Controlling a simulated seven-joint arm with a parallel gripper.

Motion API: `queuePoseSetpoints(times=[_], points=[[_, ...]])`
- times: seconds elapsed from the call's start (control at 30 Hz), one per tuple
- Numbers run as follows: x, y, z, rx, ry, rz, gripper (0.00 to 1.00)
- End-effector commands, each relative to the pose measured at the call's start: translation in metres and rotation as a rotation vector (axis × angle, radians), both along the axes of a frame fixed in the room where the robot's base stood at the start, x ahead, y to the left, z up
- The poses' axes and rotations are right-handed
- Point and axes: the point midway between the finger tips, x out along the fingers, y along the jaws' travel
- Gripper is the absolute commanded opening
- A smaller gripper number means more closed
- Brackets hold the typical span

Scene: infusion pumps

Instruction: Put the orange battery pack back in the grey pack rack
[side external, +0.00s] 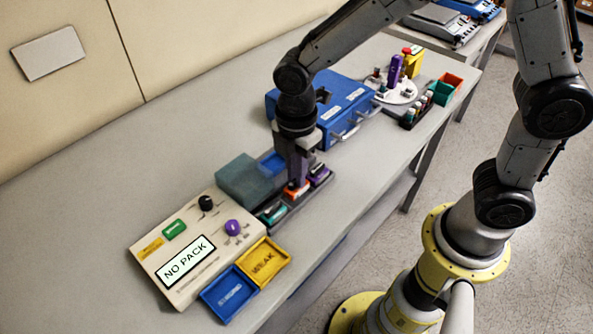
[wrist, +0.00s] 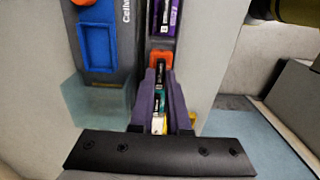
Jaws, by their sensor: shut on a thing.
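The orange battery pack (side external: 296,189) is between my gripper's fingers, low over the grey pack rack (side external: 291,212). In the wrist view the orange pack (wrist: 161,58) shows at the fingertips. My gripper (side external: 297,182) points down and is shut on it; its purple-grey fingers also show in the wrist view (wrist: 162,75). The orange pack is in line between a teal pack (side external: 272,213) and a purple pack (side external: 319,174) in the rack. I cannot tell whether its lower end is in a slot or rests on the bottom.
A pack tester (side external: 186,262) reads "NO PACK" at front left, with a yellow "WEAK" tray (side external: 264,261) and a blue tray (side external: 229,295) beside it. A translucent grey-green block (side external: 240,181) stands close left of my gripper. A blue case (side external: 342,98) is behind.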

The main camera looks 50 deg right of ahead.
Motion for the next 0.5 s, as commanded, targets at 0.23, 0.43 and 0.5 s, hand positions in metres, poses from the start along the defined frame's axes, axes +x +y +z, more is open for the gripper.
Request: queuePoseSetpoints(times=[0.23, 0.43, 0.5], points=[[0.0002, 0.0001, 0.0003, 0.0, -0.001, 0.0, 0.0], [0.0001, 0.0001, -0.002, 0.0, 0.0, 0.0, 0.0], [0.0001, 0.0001, -0.0033, 0.0, 0.0, 0.0, 0.0]])
